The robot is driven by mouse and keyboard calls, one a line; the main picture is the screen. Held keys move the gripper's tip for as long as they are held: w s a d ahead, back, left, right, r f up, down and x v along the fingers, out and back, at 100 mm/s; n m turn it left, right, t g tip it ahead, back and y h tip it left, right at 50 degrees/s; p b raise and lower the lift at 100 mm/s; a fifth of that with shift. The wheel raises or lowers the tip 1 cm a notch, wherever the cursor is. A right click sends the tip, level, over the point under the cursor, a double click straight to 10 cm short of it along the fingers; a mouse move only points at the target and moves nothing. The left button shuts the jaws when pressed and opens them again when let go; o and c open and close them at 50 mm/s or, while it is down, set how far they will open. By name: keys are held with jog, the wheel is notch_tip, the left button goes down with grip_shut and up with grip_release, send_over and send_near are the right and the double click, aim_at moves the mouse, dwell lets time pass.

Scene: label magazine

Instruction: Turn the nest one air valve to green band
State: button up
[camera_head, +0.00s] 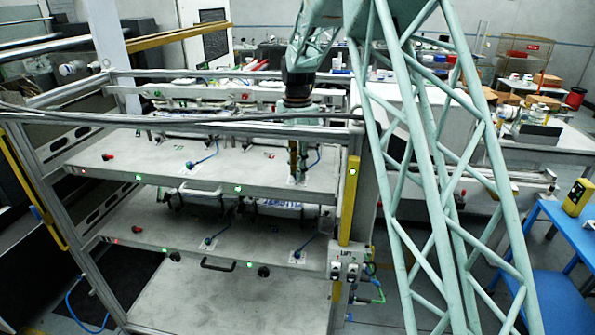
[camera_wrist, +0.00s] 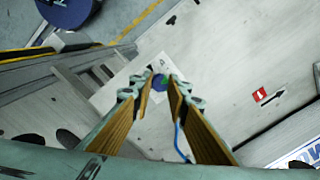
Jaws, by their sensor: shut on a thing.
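My gripper (camera_head: 297,176) points down at the right end of the upper shelf. In the wrist view its tan-padded fingers (camera_wrist: 163,82) close around a small blue and green valve knob (camera_wrist: 160,83). The knob sits on a white plate (camera_wrist: 150,68) with a small dark mark, and a blue hose (camera_wrist: 178,140) runs beside the right finger. The fingers hide most of the knob, so I cannot tell its exact turn. In the head view the knob is hidden by the fingers.
The upper shelf (camera_head: 235,178) carries another blue valve (camera_head: 190,165) and a red knob (camera_head: 107,157). The lower shelf (camera_head: 150,235) has similar blue valves (camera_head: 208,241). A yellow post (camera_head: 348,200) stands close to my gripper's right.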

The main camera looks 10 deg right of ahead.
jog(key=shift+n, duration=0.3)
jog(key=n, duration=0.5)
jog(key=shift+b, duration=0.4)
jog(key=n, duration=0.8)
jog(key=shift+n+b, duration=0.35)
jog(key=shift+n, duration=1.95)
jog(key=o, duration=0.8)
jog(key=shift+o, duration=0.2)
